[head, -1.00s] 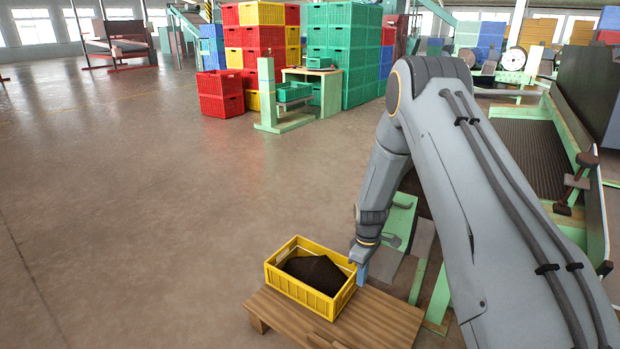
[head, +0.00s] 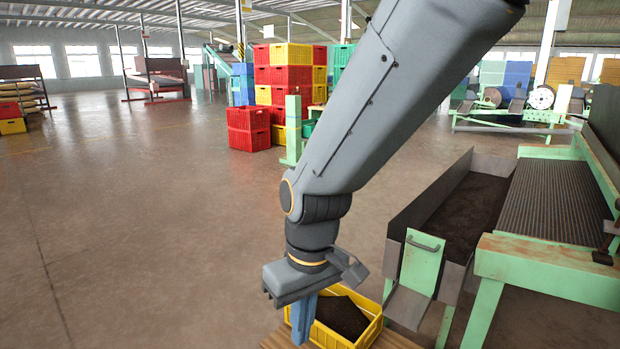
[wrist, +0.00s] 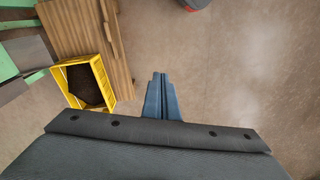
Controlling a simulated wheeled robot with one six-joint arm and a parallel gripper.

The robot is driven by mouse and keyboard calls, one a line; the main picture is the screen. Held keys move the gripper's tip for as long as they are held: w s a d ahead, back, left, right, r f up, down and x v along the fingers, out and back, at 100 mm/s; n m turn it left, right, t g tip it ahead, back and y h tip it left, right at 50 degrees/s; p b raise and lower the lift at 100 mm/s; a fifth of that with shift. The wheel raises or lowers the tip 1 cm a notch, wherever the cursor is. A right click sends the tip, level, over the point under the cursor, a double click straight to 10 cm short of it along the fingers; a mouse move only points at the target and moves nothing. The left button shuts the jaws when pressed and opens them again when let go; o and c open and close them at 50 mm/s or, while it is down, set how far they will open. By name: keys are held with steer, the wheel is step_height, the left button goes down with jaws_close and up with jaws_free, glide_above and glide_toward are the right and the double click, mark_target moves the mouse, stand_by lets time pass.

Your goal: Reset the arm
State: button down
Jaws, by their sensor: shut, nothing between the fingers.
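My gripper (head: 302,318) hangs fingers down, shut and empty, with its blue fingers in front of the yellow crate in the head view. The yellow crate (head: 372,336) holds a dark, soil-like heap (head: 343,316) and stands on a wooden pallet or low bench (head: 392,341). In the wrist view, my gripper (wrist: 160,78) points at bare floor beside the wooden surface (wrist: 78,28). The yellow crate (wrist: 105,84) is to its left there, apart from the fingers.
A green-framed machine (head: 540,256) with a dark trough (head: 462,212) stands at the right. Stacked red crates (head: 248,128) and a green post (head: 293,130) are at the back. The floor (head: 130,230) at the left is wide and clear.

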steer(key=s+r, duration=0.3)
steer(key=s, duration=0.8)
steer(key=d+r+m+p, duration=0.3)
steer(key=d+r+p, duration=0.7)
steer(key=r+p, duration=0.3)
steer(key=d+r+m+h+p, duration=0.1)
steer(key=d+r+m+p, duration=0.3)
steer(key=d+r+p, duration=0.6)
step_height(320, 180, up, 3)
steer(key=p, duration=0.9)
steer(key=shift+s+d, duration=0.15)
steer(key=shift+d, duration=0.25)
